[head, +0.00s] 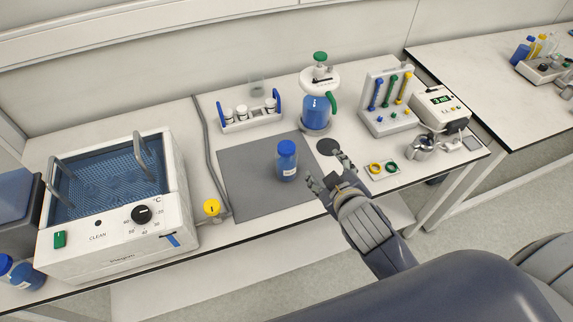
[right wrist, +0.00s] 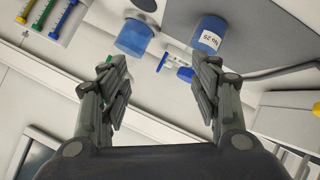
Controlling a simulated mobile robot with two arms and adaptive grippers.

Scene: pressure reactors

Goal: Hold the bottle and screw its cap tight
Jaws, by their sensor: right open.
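A blue bottle (head: 287,168) with a white label and a blue cap (head: 287,147) stands upright on the dark grey mat (head: 245,185). The cap sits on the bottle's top; how tight it is cannot be seen. My right gripper (head: 328,172) is open and empty, just right of the bottle and apart from it. In the right wrist view the labelled bottle (right wrist: 211,32) shows beyond the right-hand finger, which hides part of it. The open fingers (right wrist: 163,70) have nothing between them. My left gripper is not in view.
Behind the mat stand a vial rack (head: 248,121) and a dispenser bottle (head: 317,112). A pipette stand (head: 386,120) and small device (head: 440,105) are at right. A water bath (head: 115,215) fills the left. A yellow knob (head: 211,208) is by the mat's left edge. The mat's front is clear.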

